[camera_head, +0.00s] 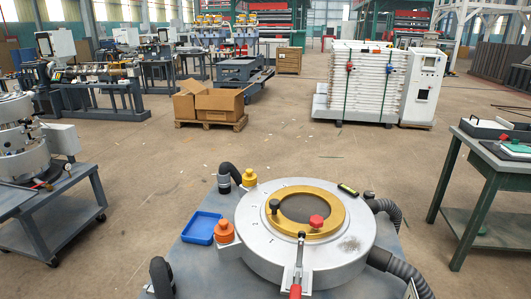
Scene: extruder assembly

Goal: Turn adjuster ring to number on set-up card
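The adjuster ring appears to be the gold ring (334,210) on top of a round silver machine body (259,246) in front of me. A black knob (274,204) stands on its left side and a red knob (316,221) on its lower right. Small dark marks show on the silver body's left side, too small to read. A metal lever (299,255) with a red handle (295,291) lies across the front of the body. I cannot make out a set-up card. Neither of my grippers is in view.
A blue tray (201,228) and an orange capped fitting (224,231) sit left of the body. Grey hoses (385,207) curve off its right. A small black-and-yellow device (348,189) lies at its back edge. A green workbench (487,177) stands right.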

